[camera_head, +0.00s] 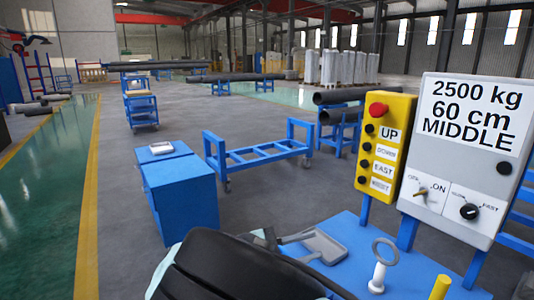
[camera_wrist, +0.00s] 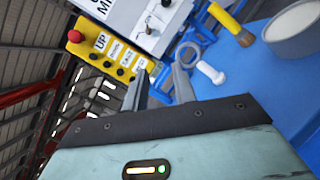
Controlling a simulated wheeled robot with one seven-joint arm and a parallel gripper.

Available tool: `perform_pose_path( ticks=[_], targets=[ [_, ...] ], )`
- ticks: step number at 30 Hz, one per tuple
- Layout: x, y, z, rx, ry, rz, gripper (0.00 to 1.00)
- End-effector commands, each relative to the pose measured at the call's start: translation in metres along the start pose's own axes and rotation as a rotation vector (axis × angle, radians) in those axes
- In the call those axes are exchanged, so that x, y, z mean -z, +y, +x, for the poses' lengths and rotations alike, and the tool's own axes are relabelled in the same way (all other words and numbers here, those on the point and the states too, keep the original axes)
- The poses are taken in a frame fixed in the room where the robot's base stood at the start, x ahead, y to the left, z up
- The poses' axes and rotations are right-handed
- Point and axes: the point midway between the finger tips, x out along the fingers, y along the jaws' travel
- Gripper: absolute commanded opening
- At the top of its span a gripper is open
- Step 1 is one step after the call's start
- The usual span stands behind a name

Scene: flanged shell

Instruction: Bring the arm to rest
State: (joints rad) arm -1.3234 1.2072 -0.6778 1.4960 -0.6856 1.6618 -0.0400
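My arm is a dark, rounded shape (camera_head: 235,268) at the bottom middle of the head view, over the near edge of the blue table. In the wrist view my gripper (camera_wrist: 159,72) shows two grey fingers standing apart, with nothing held between them. The fingers point towards the control panels.
A yellow button box (camera_head: 385,145) and a grey switch panel (camera_head: 465,200) stand on posts at the table's back. A blue cabinet (camera_head: 180,195) and a blue wheeled frame (camera_head: 258,153) stand beyond. Open floor lies left.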

Motion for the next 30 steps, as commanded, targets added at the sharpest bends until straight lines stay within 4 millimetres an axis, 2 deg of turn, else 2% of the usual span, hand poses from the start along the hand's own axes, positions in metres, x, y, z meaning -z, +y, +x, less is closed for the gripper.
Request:
perform_pose_path(
  ticks=[8, 14, 17, 21, 30],
  targets=[
    [0.002, -0.029, 0.035, 0.242, 0.114, -0.089, 0.27],
    [-0.009, -0.065, 0.052, 0.515, 0.264, -0.151, 0.27],
    [-0.024, -0.086, 0.053, 0.702, 0.377, -0.166, 0.27],
    [-0.057, -0.110, 0.042, 0.944, 0.544, -0.147, 0.27],
    [-0.141, -0.134, 0.015, 1.304, 0.858, 0.045, 0.27]
  ],
)
